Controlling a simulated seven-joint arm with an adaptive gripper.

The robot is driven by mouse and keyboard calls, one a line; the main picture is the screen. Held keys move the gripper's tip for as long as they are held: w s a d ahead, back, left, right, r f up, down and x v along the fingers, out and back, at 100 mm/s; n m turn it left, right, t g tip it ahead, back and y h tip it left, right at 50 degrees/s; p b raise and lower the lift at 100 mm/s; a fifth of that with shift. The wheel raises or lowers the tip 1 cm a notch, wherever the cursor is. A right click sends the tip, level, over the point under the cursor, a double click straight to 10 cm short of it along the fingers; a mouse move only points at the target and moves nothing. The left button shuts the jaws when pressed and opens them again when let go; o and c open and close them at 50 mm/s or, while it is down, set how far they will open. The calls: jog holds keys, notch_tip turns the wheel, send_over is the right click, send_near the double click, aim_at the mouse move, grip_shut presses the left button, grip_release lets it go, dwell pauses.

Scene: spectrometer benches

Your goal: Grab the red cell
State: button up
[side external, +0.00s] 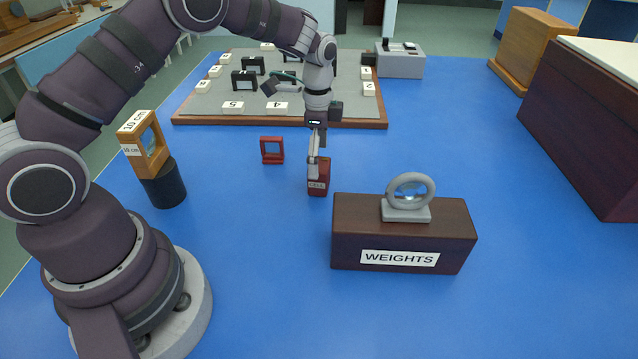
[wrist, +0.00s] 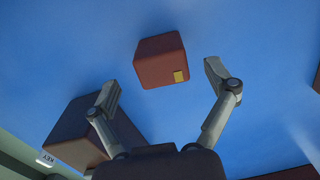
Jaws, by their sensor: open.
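The red cell (side external: 318,186) is a small upright red block with a "CELL" label, standing on the blue bench top in the side external view. My gripper (side external: 314,160) points down at it, with its fingers overlapping the block's upper part in that view; contact cannot be told. In the wrist view, a reddish-brown block with a small yellow patch, apparently the cell (wrist: 160,60), lies ahead of the gap between the fingertips. My gripper (wrist: 162,84) is open there, with blue bench showing between the fingers and nothing held.
A small red frame (side external: 271,150) stands left of the cell. A wooden 10 cm holder (side external: 143,145) sits on a black cylinder (side external: 165,187). A numbered board (side external: 200,106) lies behind.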

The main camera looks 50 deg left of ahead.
aim_at(319, 187)
notch_tip(319, 187, down, 5)
jog(key=shift+w+r, duration=0.1)
jog(key=shift+w, duration=0.05)
jog(key=c, duration=1.3)
